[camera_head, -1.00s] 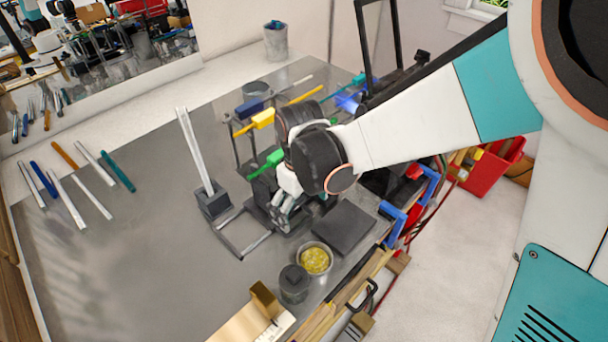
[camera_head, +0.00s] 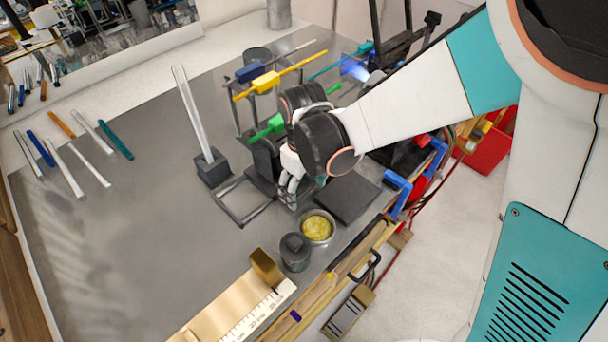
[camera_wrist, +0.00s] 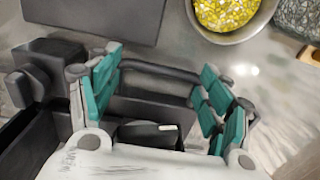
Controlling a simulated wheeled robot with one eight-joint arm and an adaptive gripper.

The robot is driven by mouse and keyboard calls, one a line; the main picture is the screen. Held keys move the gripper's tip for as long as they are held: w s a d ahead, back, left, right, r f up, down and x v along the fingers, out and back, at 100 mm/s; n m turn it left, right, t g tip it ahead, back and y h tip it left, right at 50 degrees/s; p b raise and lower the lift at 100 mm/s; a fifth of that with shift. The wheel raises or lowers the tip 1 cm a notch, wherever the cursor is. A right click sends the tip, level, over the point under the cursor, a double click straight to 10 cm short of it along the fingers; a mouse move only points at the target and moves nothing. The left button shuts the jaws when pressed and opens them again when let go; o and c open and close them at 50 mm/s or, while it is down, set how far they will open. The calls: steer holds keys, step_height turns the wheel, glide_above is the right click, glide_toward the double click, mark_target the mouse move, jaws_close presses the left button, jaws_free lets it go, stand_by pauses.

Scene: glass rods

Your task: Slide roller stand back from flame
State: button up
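A dark stand, which I take to be the roller stand (camera_head: 265,160), stands mid-table, with an upright dark plate and a low open base frame on the near left. My gripper (camera_head: 290,188) is low at its right side; my wrist hides part of it. In the wrist view, my gripper's teal-padded fingers (camera_wrist: 160,95) are apart, with a dark bar and a dark block between and below them. I cannot tell whether the pads touch the bar. A blue flame (camera_head: 355,68) burns behind the stand, at the upper right.
A glass rod (camera_head: 193,112) stands upright in a dark block (camera_head: 213,168) at left. A dark slab (camera_head: 347,198), a bowl of yellow bits (camera_head: 317,228) and a grey jar (camera_head: 295,252) are close by. Several loose rods lie at far left; the left foreground is clear.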

steer(key=shift+s+f, duration=0.1)
steer(key=shift+s, duration=0.05)
steer(key=c, duration=0.5)
steer(key=shift+c, duration=0.2)
steer(key=shift+d+f, duration=0.1)
steer(key=shift+d, duration=0.05)
steer(key=shift+c, duration=0.5)
steer(key=s+a, duration=0.1)
steer(key=s, duration=0.1)
steer(key=s+a+b, duration=0.1)
steer(key=s+a, duration=0.1)
steer(key=shift+a, duration=0.25)
steer(key=o, duration=1.6)
steer(key=shift+o, duration=0.6)
steer(key=shift+w, duration=0.1)
